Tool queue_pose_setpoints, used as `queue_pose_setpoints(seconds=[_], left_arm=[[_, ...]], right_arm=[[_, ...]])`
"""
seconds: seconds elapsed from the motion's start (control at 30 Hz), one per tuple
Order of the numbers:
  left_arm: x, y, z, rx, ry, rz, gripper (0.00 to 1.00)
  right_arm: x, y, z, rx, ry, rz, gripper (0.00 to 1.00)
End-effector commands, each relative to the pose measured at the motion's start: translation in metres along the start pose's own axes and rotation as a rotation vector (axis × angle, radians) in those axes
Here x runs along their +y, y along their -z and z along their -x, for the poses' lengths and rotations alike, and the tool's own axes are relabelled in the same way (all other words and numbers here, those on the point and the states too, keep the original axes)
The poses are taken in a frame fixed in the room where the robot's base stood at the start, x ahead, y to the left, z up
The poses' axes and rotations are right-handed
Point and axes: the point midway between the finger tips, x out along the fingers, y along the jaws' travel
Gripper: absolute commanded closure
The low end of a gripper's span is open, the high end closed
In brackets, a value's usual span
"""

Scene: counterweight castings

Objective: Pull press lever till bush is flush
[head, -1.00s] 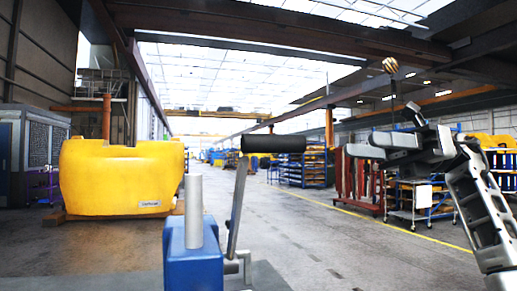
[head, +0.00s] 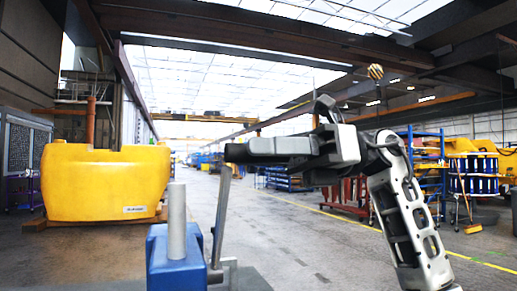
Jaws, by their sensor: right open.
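The press has a blue body (head: 175,264) with an upright silver cylinder (head: 177,222) on top, at the lower middle of the head view. Its grey lever (head: 220,215) stands nearly upright just right of the body. The lever's black grip (head: 235,153) points to the right at the top. My right gripper (head: 262,147) is open at the grip, and its fingers hide most of the grip's length. I cannot tell whether the fingers touch it. The bush cannot be made out. My left gripper is out of view.
A big yellow casting (head: 105,182) stands on the floor at the left. Blue racks (head: 425,165) and drums (head: 472,178) stand at the right. A crane hook (head: 375,71) hangs overhead. The floor aisle behind the press is clear.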

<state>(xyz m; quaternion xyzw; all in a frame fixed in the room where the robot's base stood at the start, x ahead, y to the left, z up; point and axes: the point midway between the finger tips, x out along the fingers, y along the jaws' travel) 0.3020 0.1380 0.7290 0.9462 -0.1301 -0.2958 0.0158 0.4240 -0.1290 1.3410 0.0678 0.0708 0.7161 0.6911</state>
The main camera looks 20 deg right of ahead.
Motion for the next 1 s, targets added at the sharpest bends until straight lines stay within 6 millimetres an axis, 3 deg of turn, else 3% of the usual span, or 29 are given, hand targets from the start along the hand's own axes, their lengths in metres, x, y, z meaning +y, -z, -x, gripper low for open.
queue_pose_setpoints(seconds=[0.37,0.53,0.57,0.77,1.0], left_arm=[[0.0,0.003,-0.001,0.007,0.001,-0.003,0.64],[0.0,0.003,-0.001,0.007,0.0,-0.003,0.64],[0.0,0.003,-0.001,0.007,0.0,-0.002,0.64],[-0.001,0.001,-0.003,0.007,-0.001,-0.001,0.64],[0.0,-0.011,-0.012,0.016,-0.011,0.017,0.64]], right_arm=[[0.0,0.0,-0.007,-0.001,0.001,-0.001,0.57],[0.0,0.0,-0.007,-0.001,0.001,-0.001,0.99],[0.0,0.0,-0.007,-0.001,0.001,-0.001,1.0],[0.001,0.002,-0.007,-0.001,0.001,0.008,1.0],[0.014,0.02,-0.007,0.001,0.002,0.096,1.0]])
